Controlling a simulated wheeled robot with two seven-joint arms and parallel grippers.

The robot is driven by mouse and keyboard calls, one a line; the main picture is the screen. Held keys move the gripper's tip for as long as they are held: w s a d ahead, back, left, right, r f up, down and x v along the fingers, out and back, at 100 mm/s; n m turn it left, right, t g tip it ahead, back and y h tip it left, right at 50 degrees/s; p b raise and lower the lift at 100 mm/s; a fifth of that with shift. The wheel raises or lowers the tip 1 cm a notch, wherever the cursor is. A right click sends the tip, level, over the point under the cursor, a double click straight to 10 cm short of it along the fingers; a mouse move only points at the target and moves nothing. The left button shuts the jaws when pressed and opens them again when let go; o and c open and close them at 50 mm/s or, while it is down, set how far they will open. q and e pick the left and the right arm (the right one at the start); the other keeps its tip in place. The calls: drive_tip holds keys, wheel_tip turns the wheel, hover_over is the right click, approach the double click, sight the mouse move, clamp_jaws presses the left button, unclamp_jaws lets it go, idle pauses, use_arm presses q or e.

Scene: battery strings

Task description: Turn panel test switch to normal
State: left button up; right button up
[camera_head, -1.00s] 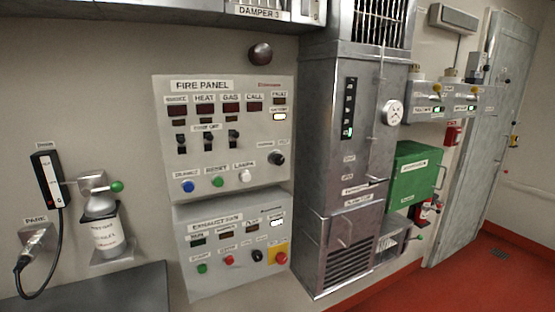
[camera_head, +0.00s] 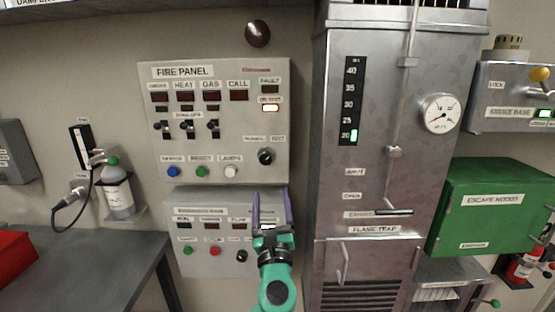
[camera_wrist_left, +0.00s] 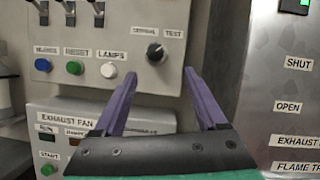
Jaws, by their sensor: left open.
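The test switch is a round black knob (camera_head: 266,156) at the lower right of the grey fire panel (camera_head: 225,85). It also shows in the left wrist view (camera_wrist_left: 156,53), below the labels NORMAL and TEST. Which way it points is too small to tell surely. My left gripper (camera_head: 272,194) is open and empty, with two purple fingers pointing up. Its tips are below the knob in the head view. In the left wrist view the fingers (camera_wrist_left: 160,74) stand to either side of and below the knob, apart from it. My right gripper is not in view.
The ON TEST lamp (camera_head: 270,107) is lit. Blue, green and white buttons (camera_head: 231,171) sit left of the knob. The exhaust fan panel (camera_head: 180,216) is below, partly behind my gripper. A metal flame trap cabinet (camera_head: 385,160) stands to the right. A dark table (camera_head: 110,265) is at lower left.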

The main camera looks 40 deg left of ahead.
use_arm(q)
drive_tip(key=p, duration=0.3)
approach(265, 160)
drive_tip(key=w+a+r, duration=0.1)
drive_tip(key=a+r, duration=0.1)
drive_tip(key=x, duration=0.2)
drive_tip(key=p+x, duration=0.1)
drive_tip(key=x, duration=0.1)
drive_tip(key=w+f+x, duration=0.1)
drive_tip(key=x, duration=0.2)
drive_tip(key=shift+d+p, duration=0.3)
drive_tip(key=shift+w+a, duration=0.1)
drive_tip(key=shift+a, duration=0.25)
drive_tip(key=shift+d, duration=0.1)
clamp_jaws()
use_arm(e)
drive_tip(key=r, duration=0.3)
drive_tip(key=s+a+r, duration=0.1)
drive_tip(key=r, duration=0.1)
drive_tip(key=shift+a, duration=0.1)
